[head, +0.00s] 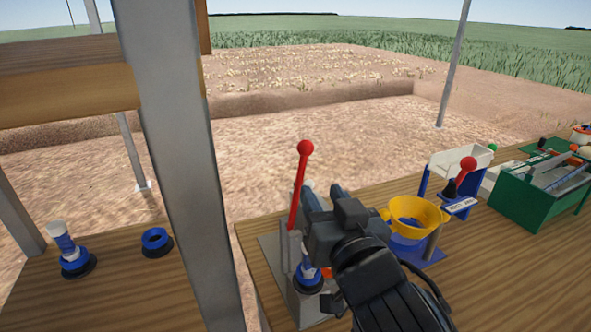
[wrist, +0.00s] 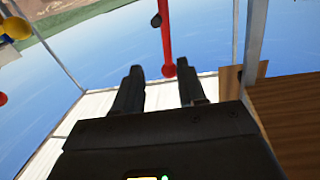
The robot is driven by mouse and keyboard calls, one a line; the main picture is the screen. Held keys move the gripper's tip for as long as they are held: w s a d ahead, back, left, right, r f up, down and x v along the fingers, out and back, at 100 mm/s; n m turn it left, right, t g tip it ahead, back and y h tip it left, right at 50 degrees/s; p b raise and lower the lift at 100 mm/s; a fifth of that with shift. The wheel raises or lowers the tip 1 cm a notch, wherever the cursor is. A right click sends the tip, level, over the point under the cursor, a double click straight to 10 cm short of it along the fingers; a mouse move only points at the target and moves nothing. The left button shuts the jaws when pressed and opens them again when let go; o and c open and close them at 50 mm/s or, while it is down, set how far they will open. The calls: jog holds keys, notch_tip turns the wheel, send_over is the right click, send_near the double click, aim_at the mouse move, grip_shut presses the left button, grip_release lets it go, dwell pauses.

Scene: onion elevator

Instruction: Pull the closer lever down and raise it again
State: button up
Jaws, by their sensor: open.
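The closer lever is a red rod with a red ball on top (head: 305,148), standing nearly upright with a slight tilt to the right, on a grey metal stand at the table's near left corner. In the wrist view its red rod (wrist: 166,35) comes from the top edge and its ball lies around the level of my fingertips, between them in the picture. My gripper (head: 326,196) is just right of the rod in the head view, below the ball. My gripper also shows in the wrist view (wrist: 160,72) with its fingers apart, holding nothing. Contact with the lever cannot be told.
Farther right stand a yellow bowl (head: 422,214), a second red-knobbed lever (head: 467,164) with a label, and a green box (head: 522,196). A grey post (head: 180,150) rises left of the table. A second wooden table (head: 110,290) holds blue-and-black parts.

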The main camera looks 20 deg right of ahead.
aim_at(304, 162)
jog(key=shift+m+h, duration=0.3)
jog(key=shift+m, duration=0.2)
jog(key=w, duration=0.3)
jog(key=w+r+p, duration=0.1)
jog(key=w, duration=0.2)
jog(key=w+r+p, duration=0.1)
jog(key=w, duration=0.2)
jog(key=shift+w+d, duration=0.15)
jog(key=shift+d, duration=0.2)
grip_shut()
